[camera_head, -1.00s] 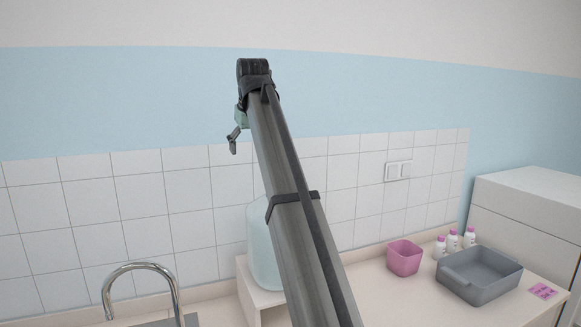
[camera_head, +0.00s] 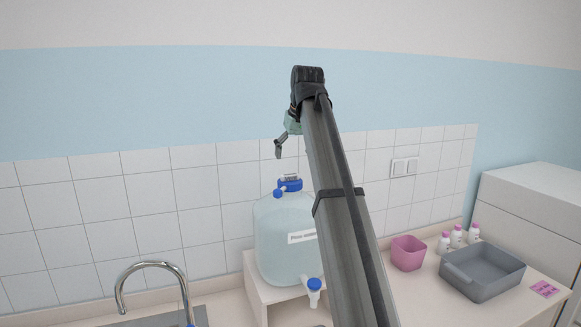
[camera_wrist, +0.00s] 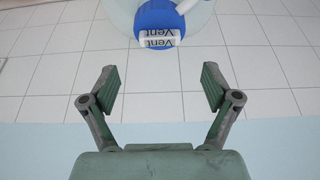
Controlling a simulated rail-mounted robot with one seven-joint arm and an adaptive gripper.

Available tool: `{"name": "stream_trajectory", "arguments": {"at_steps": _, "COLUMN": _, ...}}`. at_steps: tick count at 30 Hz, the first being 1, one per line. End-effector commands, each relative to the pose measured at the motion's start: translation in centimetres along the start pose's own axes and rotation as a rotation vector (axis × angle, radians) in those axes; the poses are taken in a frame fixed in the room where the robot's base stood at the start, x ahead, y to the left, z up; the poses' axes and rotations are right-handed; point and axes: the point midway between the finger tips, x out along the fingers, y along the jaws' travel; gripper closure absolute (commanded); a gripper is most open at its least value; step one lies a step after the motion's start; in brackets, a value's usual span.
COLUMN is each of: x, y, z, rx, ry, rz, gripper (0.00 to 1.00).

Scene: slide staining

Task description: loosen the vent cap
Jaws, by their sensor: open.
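A clear carboy (camera_head: 285,245) with a white label stands on a raised shelf in the head view. Blue caps (camera_head: 290,185) sit on its top, and a blue and white tap (camera_head: 313,287) is at its lower front. In the head view, my gripper (camera_head: 279,148) is above the carboy's caps.
A chrome faucet (camera_head: 152,268) stands at the left. A pink bin (camera_head: 408,254), small white bottles (camera_head: 457,237) with pink caps and a grey tray (camera_head: 482,272) are on the counter at the right. A tiled wall (camera_head: 200,190) runs behind the carboy.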

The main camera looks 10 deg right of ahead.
Motion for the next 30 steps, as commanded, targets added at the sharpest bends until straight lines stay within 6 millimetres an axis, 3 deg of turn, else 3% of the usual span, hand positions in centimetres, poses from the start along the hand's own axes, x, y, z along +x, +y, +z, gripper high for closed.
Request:
{"name": "stream_trajectory", "arguments": {"at_steps": 6, "x": 4.0, "y": -0.1, "z": 0.1, "rx": 0.000, "ry": -0.002, "rz": 0.000, "gripper": 0.12}}
{"name": "stream_trajectory", "arguments": {"at_steps": 12, "x": 6.6, "y": 0.0, "z": 0.0, "rx": 0.000, "ry": -0.002, "rz": 0.000, "gripper": 0.12}}
{"name": "stream_trajectory", "arguments": {"at_steps": 26, "x": 7.8, "y": 0.0, "z": 0.0, "rx": 0.000, "ry": 0.000, "rz": 0.001, "gripper": 0.12}}
{"name": "stream_trajectory", "arguments": {"at_steps": 30, "x": 7.8, "y": 0.0, "z": 0.0, "rx": 0.000, "ry": 0.000, "rz": 0.001, "gripper": 0.59}}
